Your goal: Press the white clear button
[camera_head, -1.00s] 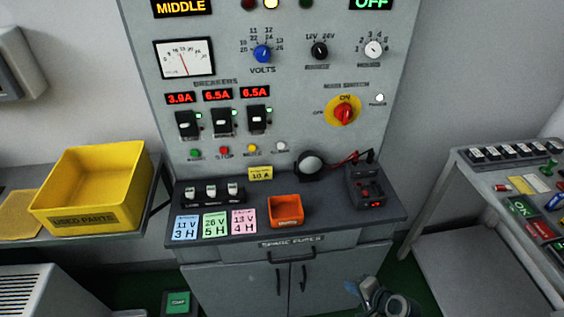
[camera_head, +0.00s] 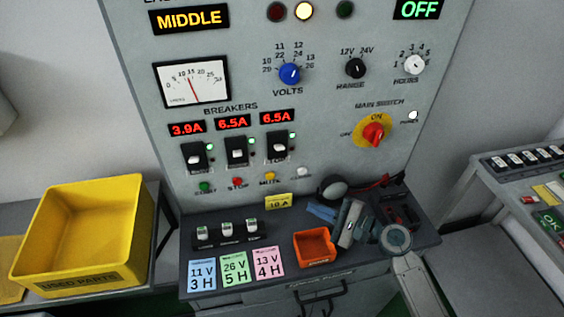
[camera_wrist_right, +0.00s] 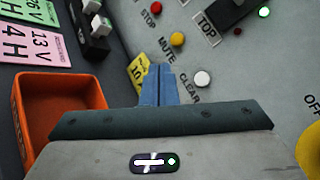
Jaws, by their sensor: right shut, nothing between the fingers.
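The white clear button (camera_head: 303,172) is on the grey panel, at the right end of the row of small buttons. In the right wrist view the white button (camera_wrist_right: 202,78) stands beside its CLEAR label, just right of my fingertips. My right gripper (camera_head: 322,211) is in front of the panel over the bench, below the button. Its blue fingers (camera_wrist_right: 158,76) are shut together with nothing between them, and they appear apart from the button. My left gripper is not in view.
An orange bin (camera_head: 314,247) and a yellow note (camera_head: 279,201) are near my right gripper. The yellow mute button (camera_head: 270,176) and red stop button (camera_head: 237,183) are left of the white one.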

